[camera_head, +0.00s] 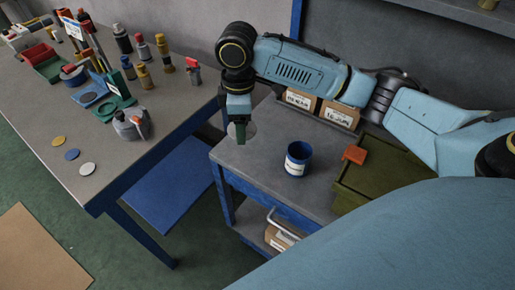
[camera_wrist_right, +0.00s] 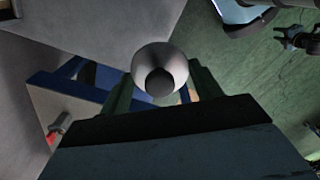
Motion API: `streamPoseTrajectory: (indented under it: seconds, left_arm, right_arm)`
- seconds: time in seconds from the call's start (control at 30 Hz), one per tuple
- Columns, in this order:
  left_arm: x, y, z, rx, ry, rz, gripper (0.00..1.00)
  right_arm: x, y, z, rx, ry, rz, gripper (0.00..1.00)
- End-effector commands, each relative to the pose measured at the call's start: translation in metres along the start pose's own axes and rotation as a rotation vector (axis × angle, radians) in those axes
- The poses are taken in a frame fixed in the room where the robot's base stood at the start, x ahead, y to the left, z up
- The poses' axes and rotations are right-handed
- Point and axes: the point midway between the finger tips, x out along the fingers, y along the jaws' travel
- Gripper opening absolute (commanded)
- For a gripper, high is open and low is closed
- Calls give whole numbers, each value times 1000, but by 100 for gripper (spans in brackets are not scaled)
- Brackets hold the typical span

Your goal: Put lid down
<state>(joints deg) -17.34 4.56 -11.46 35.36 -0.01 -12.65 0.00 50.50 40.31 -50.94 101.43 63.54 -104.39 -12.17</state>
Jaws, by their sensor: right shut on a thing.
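My right gripper (camera_head: 240,138) reaches over the left part of the grey cart top and is shut on a pale grey round lid (camera_head: 249,129). In the right wrist view the lid (camera_wrist_right: 172,57) shows between the green fingers (camera_wrist_right: 163,88), with a dark round spot at its lower middle. The fingers hide part of it. A blue cup with a white label (camera_head: 298,158) stands upright and open on the cart, to the right of the gripper and apart from it. I cannot tell the lid's exact height above the cart. My left gripper is not in the head view.
The cart top (camera_head: 262,174) is bare around the cup. Cardboard boxes (camera_head: 338,115) stand at its back and an olive crate (camera_head: 375,182) at its right. The left table (camera_head: 125,165) holds bottles, trays, a grey canister (camera_head: 127,127) and several coloured discs.

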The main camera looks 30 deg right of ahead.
Motion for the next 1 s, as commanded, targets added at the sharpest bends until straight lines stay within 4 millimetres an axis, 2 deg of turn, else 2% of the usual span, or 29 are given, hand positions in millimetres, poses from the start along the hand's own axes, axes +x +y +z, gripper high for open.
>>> streamPoseTrajectory:
  seconds: [0.5,0.7,0.83,1.0]
  left_arm:
    - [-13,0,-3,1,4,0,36]
    - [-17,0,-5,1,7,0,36]
    - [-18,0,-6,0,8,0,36]
    - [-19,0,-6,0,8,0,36]
  right_arm:
    - [24,34,23,-1006,-6,1,41]
    - [34,45,32,-1358,-13,-1,41]
    - [38,49,37,-1516,-18,-2,41]
    - [44,52,40,-1617,-20,-4,41]
